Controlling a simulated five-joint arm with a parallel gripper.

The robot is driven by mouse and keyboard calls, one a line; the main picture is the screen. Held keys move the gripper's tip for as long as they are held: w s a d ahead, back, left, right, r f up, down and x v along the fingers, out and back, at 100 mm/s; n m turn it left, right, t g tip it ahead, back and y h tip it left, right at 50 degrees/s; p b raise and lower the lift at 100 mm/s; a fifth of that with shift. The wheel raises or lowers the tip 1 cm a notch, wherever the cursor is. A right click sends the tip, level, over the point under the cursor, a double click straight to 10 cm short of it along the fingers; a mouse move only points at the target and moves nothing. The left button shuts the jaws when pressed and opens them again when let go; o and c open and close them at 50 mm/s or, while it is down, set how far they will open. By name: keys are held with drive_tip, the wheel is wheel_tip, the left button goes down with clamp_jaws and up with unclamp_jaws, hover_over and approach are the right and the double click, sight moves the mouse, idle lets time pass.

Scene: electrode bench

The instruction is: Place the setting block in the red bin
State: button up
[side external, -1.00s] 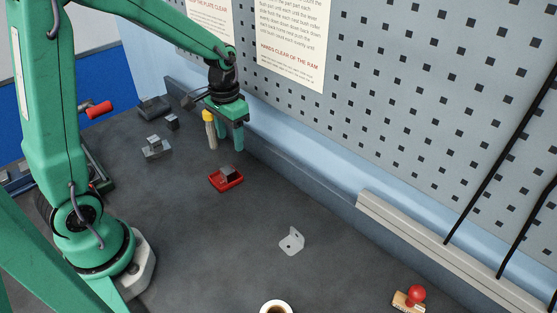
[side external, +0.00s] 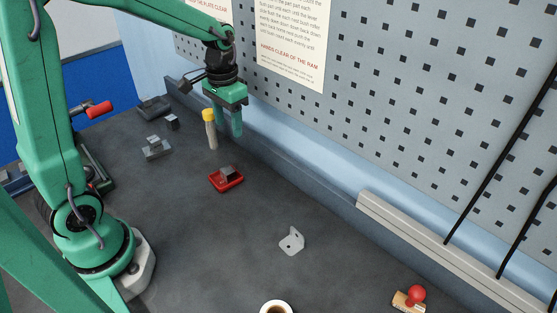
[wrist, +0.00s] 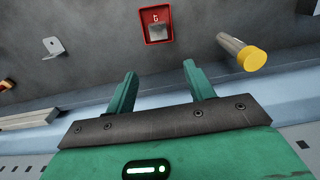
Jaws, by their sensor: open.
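The red bin (side external: 227,185) is a small shallow tray on the dark bench, near the middle of the side view. A grey block (side external: 229,173), which looks like the setting block, sits inside it and leans above its rim. In the wrist view the bin (wrist: 146,25) is at the top centre, with the block (wrist: 159,33) inside its walls. My gripper (side external: 229,130) is open and empty, raised above the bench and behind the bin, near the back wall. Its two green fingers (wrist: 159,70) stand apart in the wrist view, with nothing between them.
A yellow-capped tube (side external: 210,130) stands upright beside my gripper. A grey stepped piece (side external: 157,148) and dark blocks (side external: 154,107) lie at the left. A bent metal bracket (side external: 292,241), a cup (side external: 275,307) and a red-knobbed stamp (side external: 411,298) stand nearer. The pegboard wall (side external: 430,120) rises behind.

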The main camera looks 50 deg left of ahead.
drive_tip(key=shift+r, duration=0.1)
drive_tip(key=s+d+r+t, duration=0.2)
drive_tip(key=s+r, duration=0.2)
drive_tip(key=s, duration=0.3)
drive_tip(key=s+d+r+t, duration=0.3)
drive_tip(key=s+r, duration=0.2)
drive_tip(key=s, duration=0.2)
drive_tip(key=shift+s+r+t, duration=0.15)
drive_tip(key=shift+s+t, duration=0.05)
drive_tip(key=shift+t, duration=0.1)
